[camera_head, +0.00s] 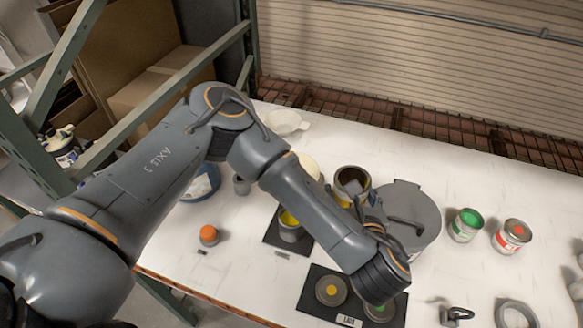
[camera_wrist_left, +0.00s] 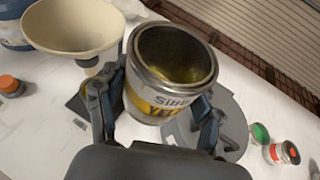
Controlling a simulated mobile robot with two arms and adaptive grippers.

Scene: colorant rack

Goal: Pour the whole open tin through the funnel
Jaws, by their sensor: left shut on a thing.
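My left gripper (camera_wrist_left: 158,108) is shut around an open tin (camera_wrist_left: 165,103) with a yellow and white label. The tin tilts slightly, and yellow colour shows inside it. In the head view, the tin (camera_head: 351,177) is held above the table, and my left gripper (camera_head: 368,200) is partly hidden by my arm. A cream funnel (camera_wrist_left: 72,28) is to the left of the tin and apart from it. In the head view, my arm hides most of the funnel (camera_head: 305,165). A small container with yellow inside (camera_head: 290,228) stands on a dark mat. My right gripper is out of view.
A grey round lidded container (camera_head: 420,222) stands right of the held tin. Green-topped (camera_head: 466,226) and red-topped (camera_head: 512,236) tins stand farther right. A dark tray (camera_head: 315,308) with round lids is at the front. An orange-capped bottle (camera_head: 209,235) stands left.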

